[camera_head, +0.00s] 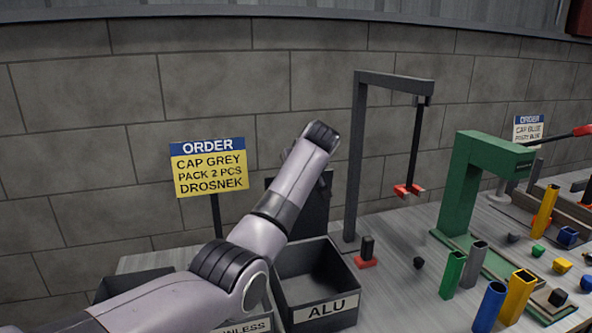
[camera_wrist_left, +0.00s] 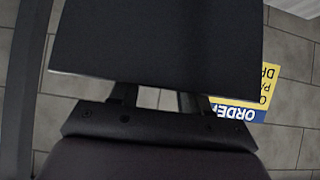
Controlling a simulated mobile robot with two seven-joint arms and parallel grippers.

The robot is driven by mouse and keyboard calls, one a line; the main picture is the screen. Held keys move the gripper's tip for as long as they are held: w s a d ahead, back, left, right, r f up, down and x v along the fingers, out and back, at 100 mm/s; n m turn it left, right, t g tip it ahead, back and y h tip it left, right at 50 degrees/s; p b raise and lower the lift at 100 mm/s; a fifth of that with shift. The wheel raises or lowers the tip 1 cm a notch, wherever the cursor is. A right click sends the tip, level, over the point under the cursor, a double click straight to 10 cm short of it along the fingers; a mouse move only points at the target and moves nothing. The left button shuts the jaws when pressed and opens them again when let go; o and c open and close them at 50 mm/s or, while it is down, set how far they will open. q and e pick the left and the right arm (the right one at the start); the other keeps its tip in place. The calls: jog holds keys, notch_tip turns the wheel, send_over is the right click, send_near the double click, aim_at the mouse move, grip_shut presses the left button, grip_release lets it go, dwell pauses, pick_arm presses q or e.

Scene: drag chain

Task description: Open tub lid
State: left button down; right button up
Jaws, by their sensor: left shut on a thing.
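The tub marked ALU (camera_head: 345,318) stands on the bench with its top open and its dark inside showing. A black lid panel (camera_head: 316,215) stands upright at its back edge, partly hidden by my left arm. In the left wrist view the lid (camera_wrist_left: 155,45) is a large dark plate across the upper middle. My left gripper (camera_wrist_left: 160,98) is shut on the lid's edge, its fingers partly covered by the plate. In the head view the fingers are hidden behind my arm. My right gripper is in neither view.
A yellow order sign (camera_head: 210,175) stands behind the tubs on the left. A tub marked STAINLESS (camera_head: 250,326) is partly behind my arm. A dark gallows stand (camera_head: 357,160) and a green press (camera_head: 462,185) are to the right, with several coloured tubes around.

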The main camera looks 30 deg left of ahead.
pick_arm(q)
jog(key=shift+s+d+f, duration=0.1)
jog(key=shift+s+f, duration=0.05)
jog(key=shift+f, duration=0.65)
jog(key=c, duration=0.6)
grip_release()
jog(key=shift+r, duration=0.3)
jog(key=b+v, duration=0.1)
jog(key=v, duration=0.5)
jog(key=shift+d+r, duration=0.2)
jog(key=shift+s, duration=0.1)
